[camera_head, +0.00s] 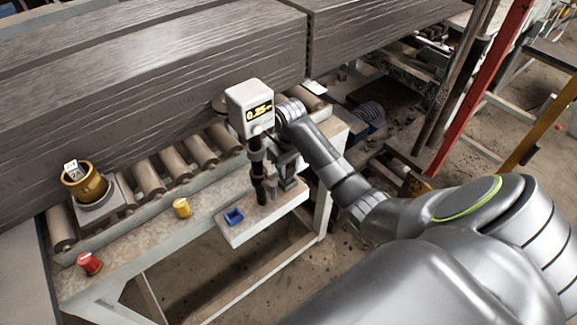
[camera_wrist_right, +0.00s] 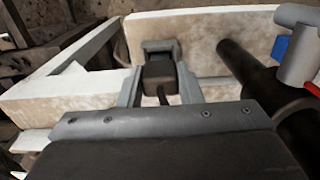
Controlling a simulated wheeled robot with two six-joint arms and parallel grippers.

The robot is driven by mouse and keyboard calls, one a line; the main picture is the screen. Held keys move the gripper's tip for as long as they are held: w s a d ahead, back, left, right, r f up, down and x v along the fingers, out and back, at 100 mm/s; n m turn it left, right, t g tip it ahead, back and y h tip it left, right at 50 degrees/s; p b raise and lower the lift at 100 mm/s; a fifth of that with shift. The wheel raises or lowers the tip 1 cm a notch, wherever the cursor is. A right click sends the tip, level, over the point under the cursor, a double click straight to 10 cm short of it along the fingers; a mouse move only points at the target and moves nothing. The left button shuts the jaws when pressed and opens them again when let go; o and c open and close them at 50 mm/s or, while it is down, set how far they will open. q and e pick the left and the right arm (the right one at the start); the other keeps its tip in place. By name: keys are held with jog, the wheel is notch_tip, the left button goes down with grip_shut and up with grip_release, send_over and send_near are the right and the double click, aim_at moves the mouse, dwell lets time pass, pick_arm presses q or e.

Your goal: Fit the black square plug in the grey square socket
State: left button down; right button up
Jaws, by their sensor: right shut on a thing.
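My right gripper (camera_wrist_right: 158,82) is shut on the black square plug (camera_wrist_right: 158,74), which sits between its two fingers in the right wrist view. A short dark cable or stub shows at the plug's near side. Just beyond the plug is a grey square-edged part (camera_wrist_right: 159,45), which looks like the socket. The plug overlaps it in this view, so I cannot tell whether the plug is in it or only in front of it. In the head view my right gripper (camera_head: 287,172) is low over the small shelf, partly behind the dark post. My left gripper is not in view.
The dark post (camera_head: 257,178) carries a white display box (camera_head: 249,108) close beside my gripper. A blue square part (camera_head: 234,217) lies on the shelf (camera_head: 247,232). A yellow cylinder (camera_head: 182,208), red cylinder (camera_head: 90,264) and brass pot (camera_head: 86,186) stand left. Rollers and large grey blocks lie behind.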

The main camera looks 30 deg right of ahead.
jog(key=shift+f, duration=0.4)
jog(key=o, duration=1.1)
jog(key=shift+c, duration=0.2)
jog(key=shift+r, duration=0.1)
